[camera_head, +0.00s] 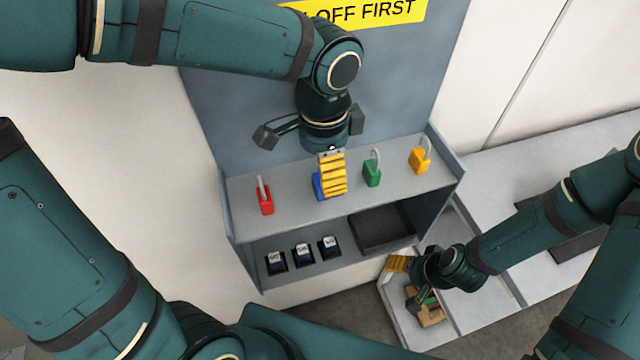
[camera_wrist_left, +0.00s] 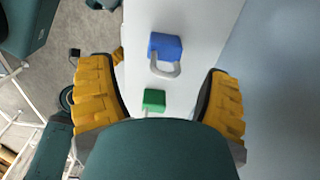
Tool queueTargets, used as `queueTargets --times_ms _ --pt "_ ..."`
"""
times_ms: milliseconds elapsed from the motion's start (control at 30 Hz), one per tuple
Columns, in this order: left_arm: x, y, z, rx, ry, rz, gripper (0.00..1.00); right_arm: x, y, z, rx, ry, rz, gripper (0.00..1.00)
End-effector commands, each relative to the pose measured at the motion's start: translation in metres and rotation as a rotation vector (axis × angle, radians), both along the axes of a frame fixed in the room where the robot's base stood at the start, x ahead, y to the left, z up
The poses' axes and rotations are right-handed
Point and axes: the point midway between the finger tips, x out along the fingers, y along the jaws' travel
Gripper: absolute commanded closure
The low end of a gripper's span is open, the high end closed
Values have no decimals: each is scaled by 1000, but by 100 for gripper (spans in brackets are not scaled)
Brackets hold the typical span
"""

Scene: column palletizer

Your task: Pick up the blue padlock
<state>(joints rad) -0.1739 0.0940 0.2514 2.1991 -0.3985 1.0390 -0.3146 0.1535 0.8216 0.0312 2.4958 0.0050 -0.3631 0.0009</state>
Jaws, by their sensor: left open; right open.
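The blue padlock (camera_head: 317,187) stands on the upper shelf, mostly hidden behind a yellow-padded finger of my left gripper (camera_head: 332,172) in the head view. In the left wrist view the blue padlock (camera_wrist_left: 165,45) shows its blue body and grey shackle near the top middle. There my left gripper (camera_wrist_left: 159,72) is open and empty, with its yellow fingers on either side and the padlock visible in the gap, apart from both. My right gripper (camera_head: 408,284) is open at the lower right, above a pale tray. Whether it touches anything there I cannot tell.
A red padlock (camera_head: 266,197) stands left of the blue one, and green (camera_head: 372,170) and yellow (camera_head: 420,158) padlocks stand right. The lower shelf holds three black labelled items (camera_head: 303,254) and a dark tray (camera_head: 383,215). A brown item (camera_head: 432,316) lies below my right gripper.

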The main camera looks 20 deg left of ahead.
Motion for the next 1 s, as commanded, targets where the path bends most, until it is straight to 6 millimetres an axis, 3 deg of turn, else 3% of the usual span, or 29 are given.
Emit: queueTargets --times_ms 167,433,767,1000 --pt "0 2 -12 1 2 1 22 0 0 -1 0 0 0 35" --pt "2 6 -49 0 1 0 22 0 0 -4 -1 0 0 35" --pt "2 6 -55 -1 -1 1 22 0 0 -5 -1 0 0 35" --pt "2 6 -55 -1 -1 0 99 0 0 -5 -1 0 0 35"
